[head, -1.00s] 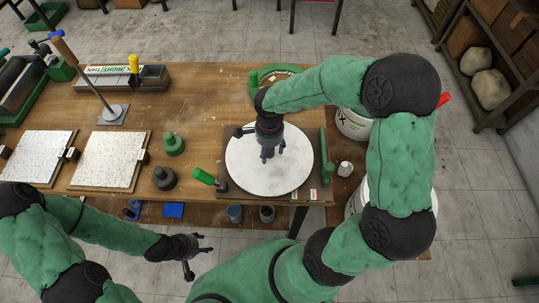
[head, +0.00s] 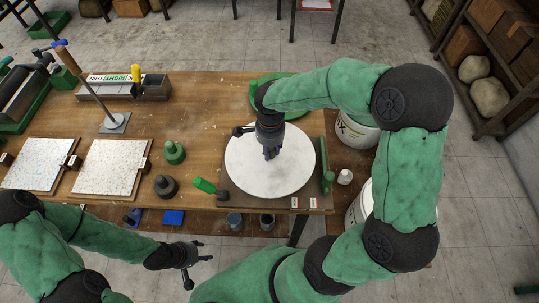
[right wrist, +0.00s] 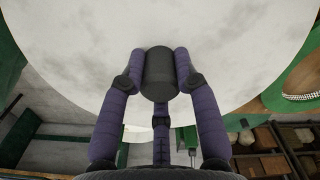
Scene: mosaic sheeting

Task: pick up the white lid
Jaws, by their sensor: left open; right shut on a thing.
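The white lid (head: 250,174) is a large pale round disc at the right end of the wooden table in the head view. It fills the upper part of the right wrist view (right wrist: 230,50). Its dark round knob (right wrist: 160,75) stands at the middle. My right gripper (head: 270,152) comes from above, and its purple fingers (right wrist: 158,72) are shut on the knob. I cannot tell whether the lid is clear of the surface under it. My left gripper (head: 200,268) is open and empty, below the table's front edge in the head view.
A green-handled tool (head: 204,186) lies left of the lid and a green bar (head: 326,170) right of it. A green round piece (head: 300,90) lies behind. Green (head: 174,152) and dark (head: 165,186) weights stand left. White buckets (head: 357,134) stand beyond the table's right edge.

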